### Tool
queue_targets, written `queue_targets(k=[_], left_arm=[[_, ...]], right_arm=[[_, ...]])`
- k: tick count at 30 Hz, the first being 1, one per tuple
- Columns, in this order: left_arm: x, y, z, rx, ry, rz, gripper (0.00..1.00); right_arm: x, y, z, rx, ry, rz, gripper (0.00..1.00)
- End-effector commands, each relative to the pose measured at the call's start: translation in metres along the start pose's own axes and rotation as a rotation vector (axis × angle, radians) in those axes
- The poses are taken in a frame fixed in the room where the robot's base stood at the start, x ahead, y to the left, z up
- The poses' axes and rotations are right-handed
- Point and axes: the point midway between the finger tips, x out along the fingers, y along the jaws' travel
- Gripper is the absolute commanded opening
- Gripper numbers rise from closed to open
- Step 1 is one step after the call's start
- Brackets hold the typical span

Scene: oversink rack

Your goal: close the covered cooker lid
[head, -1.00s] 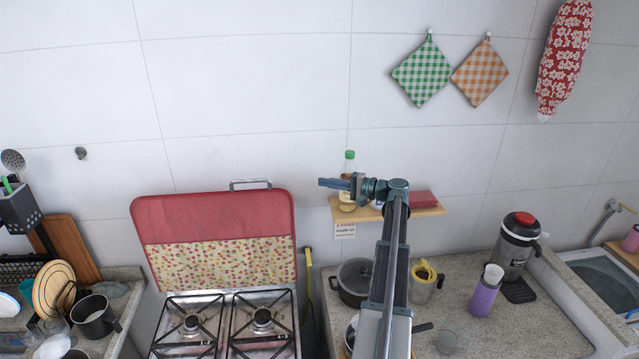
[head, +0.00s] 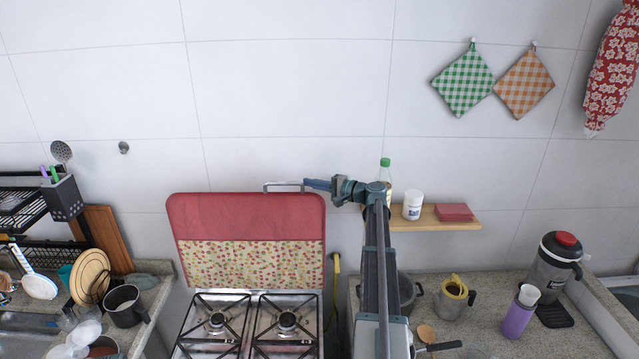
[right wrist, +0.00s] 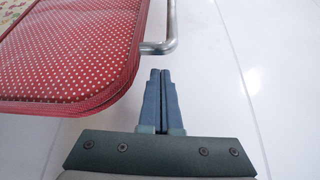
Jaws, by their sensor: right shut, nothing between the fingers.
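The cooker lid (head: 246,216) stands open and upright against the wall behind the burners, with a red fabric cover and a flowered lower panel. Its red dotted cover also fills the upper left of the right wrist view (right wrist: 70,60). A metal handle (head: 284,184) sticks up from its top edge; its bent end also shows in the right wrist view (right wrist: 168,40). My right gripper (head: 308,184) is shut and empty, its fingertips (right wrist: 160,74) close to the right end of the handle. I cannot tell whether they touch. The cooker (head: 250,325) has its burners bare. My left gripper is not in view.
A wooden shelf (head: 445,222) with a bottle (head: 385,170), a white jar (head: 413,204) and a red box (head: 455,211) is right of the lid, behind my right arm. Dishes and a dark mug (head: 122,305) crowd the left counter. Pots and a purple tumbler (head: 518,313) stand on the right counter.

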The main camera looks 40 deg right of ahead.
Motion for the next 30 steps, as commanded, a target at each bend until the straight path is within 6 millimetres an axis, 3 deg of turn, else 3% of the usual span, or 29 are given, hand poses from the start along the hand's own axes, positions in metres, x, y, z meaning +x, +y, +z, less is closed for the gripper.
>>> queue_targets(k=[4, 20, 26, 30], left_arm=[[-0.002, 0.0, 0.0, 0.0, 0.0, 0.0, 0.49], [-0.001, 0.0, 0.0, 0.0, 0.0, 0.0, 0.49], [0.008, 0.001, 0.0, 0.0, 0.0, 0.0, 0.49], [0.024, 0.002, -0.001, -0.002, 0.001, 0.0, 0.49]], right_arm=[[-0.005, 0.0, 0.013, 0.0, -0.001, 0.0, 0.0], [-0.007, 0.001, 0.018, -0.005, -0.001, -0.002, 0.0], [-0.022, 0.009, 0.046, -0.054, -0.003, -0.031, 0.0], [-0.043, 0.021, 0.086, -0.133, -0.003, -0.074, 0.0]])
